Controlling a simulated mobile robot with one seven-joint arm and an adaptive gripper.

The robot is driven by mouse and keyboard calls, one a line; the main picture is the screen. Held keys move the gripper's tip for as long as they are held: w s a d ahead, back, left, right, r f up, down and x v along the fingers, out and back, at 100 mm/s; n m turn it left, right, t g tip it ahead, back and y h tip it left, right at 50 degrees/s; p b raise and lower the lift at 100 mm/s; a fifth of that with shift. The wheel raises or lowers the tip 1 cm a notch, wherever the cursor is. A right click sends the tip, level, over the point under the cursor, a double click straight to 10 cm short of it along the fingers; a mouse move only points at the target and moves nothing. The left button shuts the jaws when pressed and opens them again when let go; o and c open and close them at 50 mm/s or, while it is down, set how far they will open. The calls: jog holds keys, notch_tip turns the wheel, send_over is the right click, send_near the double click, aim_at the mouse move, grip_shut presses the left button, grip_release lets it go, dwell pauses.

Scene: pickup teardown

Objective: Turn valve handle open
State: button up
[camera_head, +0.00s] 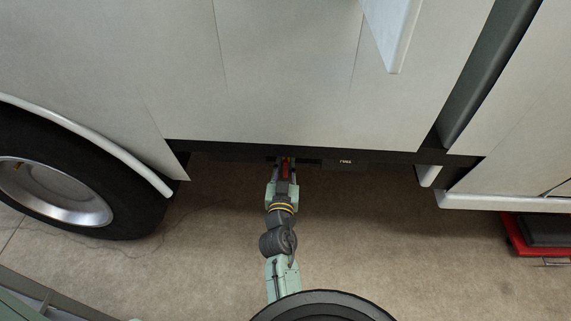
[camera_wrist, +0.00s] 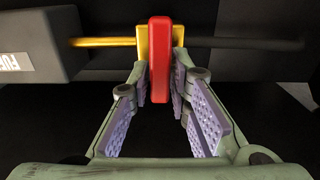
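A red valve handle (camera_wrist: 159,62) stands upright in the wrist view, in front of a yellow valve body (camera_wrist: 141,46) on a pipe. In the head view the red handle (camera_head: 285,170) shows small under the vehicle's lower edge. My gripper (camera_wrist: 160,88) reaches up to it, with one purple-padded finger on each side of the handle. The fingers are apart, with a dark gap on the left of the handle; the right finger is very near it, and I cannot tell whether it touches. The handle's lower end lies between the fingers.
A brass pipe (camera_wrist: 103,42) runs left to a dark box with a white label (camera_wrist: 18,66); a black hose (camera_wrist: 245,44) runs right. The pale vehicle body (camera_head: 290,75) overhangs my arm. A wheel (camera_head: 60,190) is at left, a red object (camera_head: 520,240) at right. Floor between is clear.

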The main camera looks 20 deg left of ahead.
grip_shut()
jog(key=shift+n, duration=0.4)
jog(key=n, duration=0.4)
jog(key=shift+a, duration=0.35)
jog(key=shift+s+a+f+n+p, duration=0.15)
jog(key=shift+f+n, duration=0.1)
jog(key=shift+n, duration=1.9)
jog(key=shift+a+f+n+p, duration=0.15)
jog(key=shift+f+n+p, duration=0.05)
jog(key=shift+n, duration=2)
jog(key=shift+s+a+f+n+p, duration=0.15)
jog(key=shift+f+n, duration=0.1)
jog(key=shift+n, duration=1.9)
jog(key=shift+w, duration=0.1)
